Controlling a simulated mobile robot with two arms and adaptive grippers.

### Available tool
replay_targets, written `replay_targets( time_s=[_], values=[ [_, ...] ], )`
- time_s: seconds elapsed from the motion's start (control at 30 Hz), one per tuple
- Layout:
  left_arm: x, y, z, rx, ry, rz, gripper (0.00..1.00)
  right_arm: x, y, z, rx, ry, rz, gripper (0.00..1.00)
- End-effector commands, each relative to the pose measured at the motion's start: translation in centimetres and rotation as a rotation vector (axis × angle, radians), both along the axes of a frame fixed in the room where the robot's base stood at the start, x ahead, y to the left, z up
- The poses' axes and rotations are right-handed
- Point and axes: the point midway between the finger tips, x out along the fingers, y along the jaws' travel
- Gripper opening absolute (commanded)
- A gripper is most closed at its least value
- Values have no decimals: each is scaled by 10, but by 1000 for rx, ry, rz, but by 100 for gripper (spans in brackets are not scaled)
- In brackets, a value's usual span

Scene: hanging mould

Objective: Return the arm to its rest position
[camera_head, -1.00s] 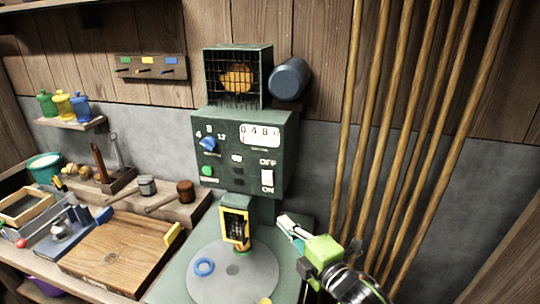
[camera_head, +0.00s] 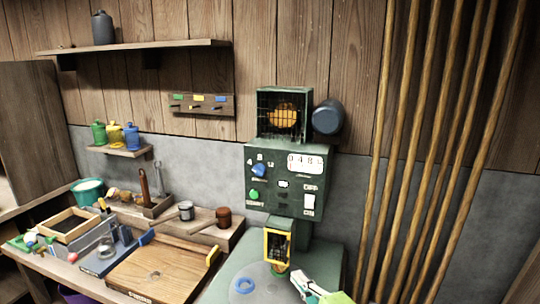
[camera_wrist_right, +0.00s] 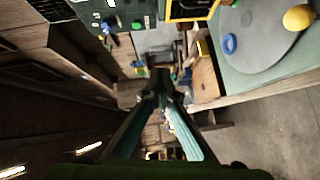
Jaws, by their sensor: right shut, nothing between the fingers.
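My right gripper (camera_head: 312,288) shows at the bottom of the head view, in front of the green machine's base and right of its round plate. In the right wrist view its two fingers (camera_wrist_right: 162,95) meet at the tips with nothing between them. It touches nothing that I can see. My left gripper is in neither view.
The green machine (camera_head: 270,180) stands on a green base. Its round grey plate (camera_head: 262,290) carries a blue ring (camera_head: 243,286). A yellow ball (camera_wrist_right: 298,17) shows in the wrist view. Wooden poles (camera_head: 420,150) lean at right. A cluttered workbench (camera_head: 165,272) lies left.

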Motion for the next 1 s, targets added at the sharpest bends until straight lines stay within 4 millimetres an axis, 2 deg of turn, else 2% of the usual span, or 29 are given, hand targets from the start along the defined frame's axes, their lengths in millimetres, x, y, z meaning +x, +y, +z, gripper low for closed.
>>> replay_targets(
  time_s=[0.27,0.37,0.47,0.57,0.6,0.7,0.8,1.0],
  values=[
    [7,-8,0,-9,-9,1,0,-34,-20,-47,165,251,-128,0],
    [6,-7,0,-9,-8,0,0,-54,-30,-70,244,369,-200,0],
    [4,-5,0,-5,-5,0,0,-83,-45,-97,340,516,-301,0],
    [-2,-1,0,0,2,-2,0,-126,-64,-129,458,694,-445,0],
    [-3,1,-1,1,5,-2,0,-147,-72,-141,508,768,-515,0],
    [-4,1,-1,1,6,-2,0,-195,-92,-165,609,920,-679,0],
    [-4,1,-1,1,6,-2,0,-236,-105,-180,681,1029,-818,0],
    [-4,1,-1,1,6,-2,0,-307,-126,-196,783,1184,-1063,0]
  ],
)
